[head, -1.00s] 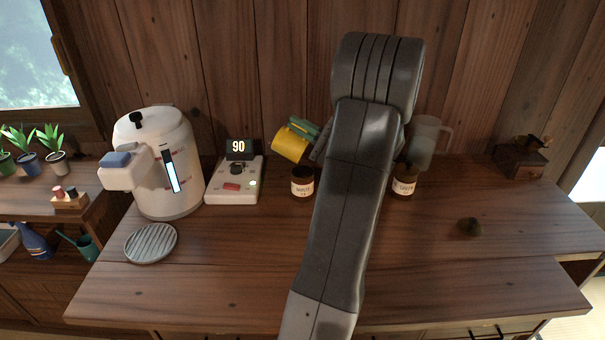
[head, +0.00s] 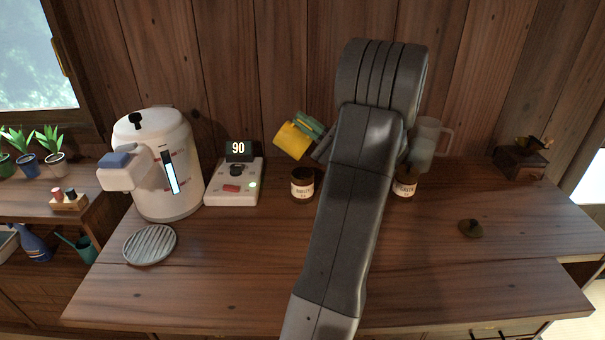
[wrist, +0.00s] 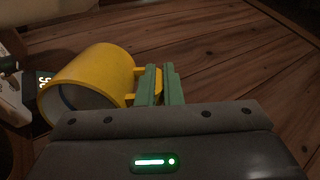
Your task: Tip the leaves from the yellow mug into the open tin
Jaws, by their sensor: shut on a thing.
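The yellow mug (head: 290,141) is held tilted in the air behind the left dark jar, its mouth toward the lower left. My gripper (head: 309,127) has green fingers shut on its handle. In the wrist view the mug (wrist: 95,78) lies on its side beside the fingers (wrist: 160,85), its mouth toward the left. The leaves are not visible in it. Two dark labelled jars stand on the counter, a left one (head: 302,187) and a right one (head: 404,187) partly behind my arm. I cannot tell whether either is the open tin.
A white kettle (head: 158,165), a control box (head: 234,183) reading 90 and a round slatted rest (head: 150,245) stand at the left. A clear pitcher (head: 424,145), a small dark lid-like piece (head: 470,229) and a wooden box (head: 520,162) are at the right. The front counter is mostly clear.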

